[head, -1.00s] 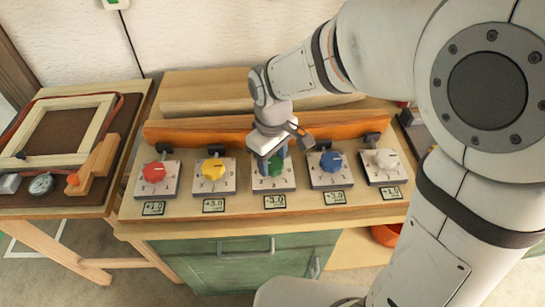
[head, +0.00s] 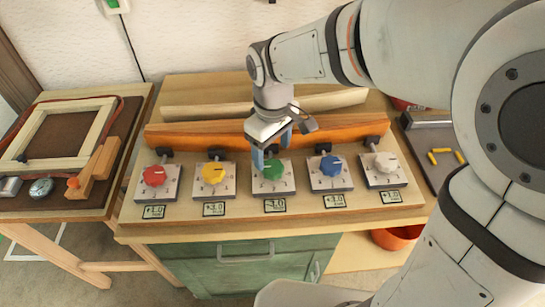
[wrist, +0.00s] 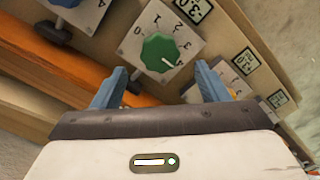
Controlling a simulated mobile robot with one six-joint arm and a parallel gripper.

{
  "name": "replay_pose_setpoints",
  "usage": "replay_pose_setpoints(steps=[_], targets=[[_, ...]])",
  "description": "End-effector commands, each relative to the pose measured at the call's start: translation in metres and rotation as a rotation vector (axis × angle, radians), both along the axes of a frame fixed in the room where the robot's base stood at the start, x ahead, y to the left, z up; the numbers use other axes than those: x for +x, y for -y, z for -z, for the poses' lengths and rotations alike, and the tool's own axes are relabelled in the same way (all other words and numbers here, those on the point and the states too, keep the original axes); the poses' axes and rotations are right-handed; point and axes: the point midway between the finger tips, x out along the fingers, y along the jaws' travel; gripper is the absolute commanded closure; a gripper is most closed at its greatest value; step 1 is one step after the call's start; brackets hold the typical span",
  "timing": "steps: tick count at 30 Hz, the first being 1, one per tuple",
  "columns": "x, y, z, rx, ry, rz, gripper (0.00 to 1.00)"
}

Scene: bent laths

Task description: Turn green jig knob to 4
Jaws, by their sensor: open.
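The green knob (head: 270,170) sits on its square grey dial plate (head: 287,186), in the middle of the row. In the wrist view the green knob (wrist: 160,52) shows a white pointer line aimed to the lower right, at or close to the printed 4. My gripper (head: 272,152) is open and empty, just above and behind the green knob in the head view. In the wrist view its blue fingers (wrist: 162,80) are spread wide, with the knob beyond the gap and apart from both. A small display (head: 275,206) sits in front of the green dial.
Red (head: 154,176), yellow (head: 213,173), blue (head: 331,166) and white (head: 385,162) knobs flank it closely. An orange bent lath (head: 200,136) runs behind the row. A frame (head: 100,120) lies on the left table.

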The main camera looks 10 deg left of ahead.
Motion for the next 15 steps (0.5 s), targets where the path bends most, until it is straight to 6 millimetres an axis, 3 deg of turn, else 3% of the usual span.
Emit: replay_pose_setpoints(steps=[6,15], targets=[[0.0,0.0,-0.026,0.001,0.002,0.0,0.32],[0.0,0.0,-0.029,0.0,0.0,0.0,0.32]])
